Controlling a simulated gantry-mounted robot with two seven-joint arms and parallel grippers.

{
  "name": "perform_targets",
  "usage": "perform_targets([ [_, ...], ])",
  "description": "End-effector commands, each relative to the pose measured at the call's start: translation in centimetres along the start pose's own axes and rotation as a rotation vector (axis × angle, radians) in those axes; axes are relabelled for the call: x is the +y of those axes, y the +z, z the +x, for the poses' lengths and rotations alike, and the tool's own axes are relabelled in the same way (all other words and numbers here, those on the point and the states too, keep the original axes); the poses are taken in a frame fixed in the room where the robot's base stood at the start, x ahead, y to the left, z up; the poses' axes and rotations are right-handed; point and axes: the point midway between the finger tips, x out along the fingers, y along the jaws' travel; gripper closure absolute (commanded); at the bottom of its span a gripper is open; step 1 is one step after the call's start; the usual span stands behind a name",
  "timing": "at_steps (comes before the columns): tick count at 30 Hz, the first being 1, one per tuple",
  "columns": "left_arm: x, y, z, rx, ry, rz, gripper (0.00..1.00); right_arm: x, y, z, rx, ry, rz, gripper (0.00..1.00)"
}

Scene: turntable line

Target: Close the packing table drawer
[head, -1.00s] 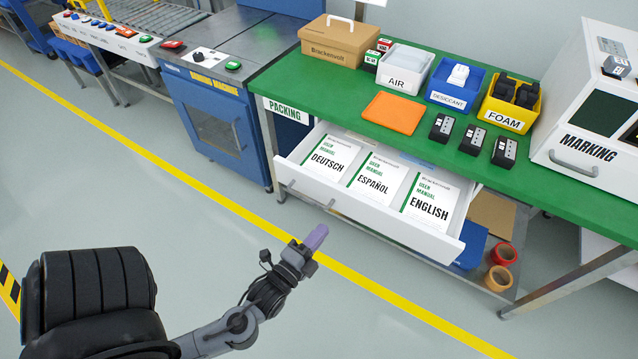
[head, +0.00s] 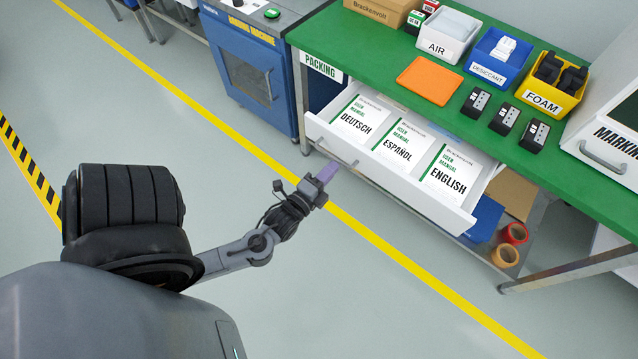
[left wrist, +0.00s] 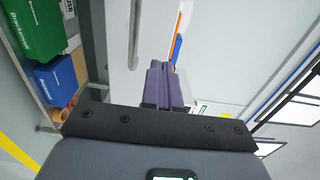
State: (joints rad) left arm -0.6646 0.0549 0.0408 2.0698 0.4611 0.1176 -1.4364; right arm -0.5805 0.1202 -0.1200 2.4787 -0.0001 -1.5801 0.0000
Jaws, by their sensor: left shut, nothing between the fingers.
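The packing table drawer (head: 440,212) is white and pulled out from under the green tabletop. It holds user manuals marked Deutsch, Español and English. A long bar handle (head: 372,181) runs along its front. My left gripper (head: 325,175) is shut and empty, its purple fingers pointing toward the drawer front near the handle's left part. In the head view the fingertips look close to the front; I cannot tell whether they touch. In the left wrist view the shut fingers (left wrist: 163,82) stand before a pale surface that seems to be the drawer front. My right gripper is not in view.
The green packing table (head: 400,105) carries an orange pad (head: 430,80), labelled bins and small black devices. A blue machine (head: 250,75) stands left of it. Tape rolls (head: 505,256) lie on the lower shelf. The floor before the drawer is clear.

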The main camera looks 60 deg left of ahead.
Motion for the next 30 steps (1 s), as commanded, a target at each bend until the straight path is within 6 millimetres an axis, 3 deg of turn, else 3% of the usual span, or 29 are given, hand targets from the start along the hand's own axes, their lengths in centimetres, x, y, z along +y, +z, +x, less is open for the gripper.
perform_targets([
  [6,0.3,-0.1,3.7,0.001,-0.003,0.000,1.00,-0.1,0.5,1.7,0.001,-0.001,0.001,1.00],
  [12,0.1,0.0,5.7,0.001,-0.002,0.000,1.00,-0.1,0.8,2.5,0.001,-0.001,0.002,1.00],
  [30,0.0,-0.1,6.5,0.003,0.000,0.000,1.00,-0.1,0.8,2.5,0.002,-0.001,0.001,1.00],
])
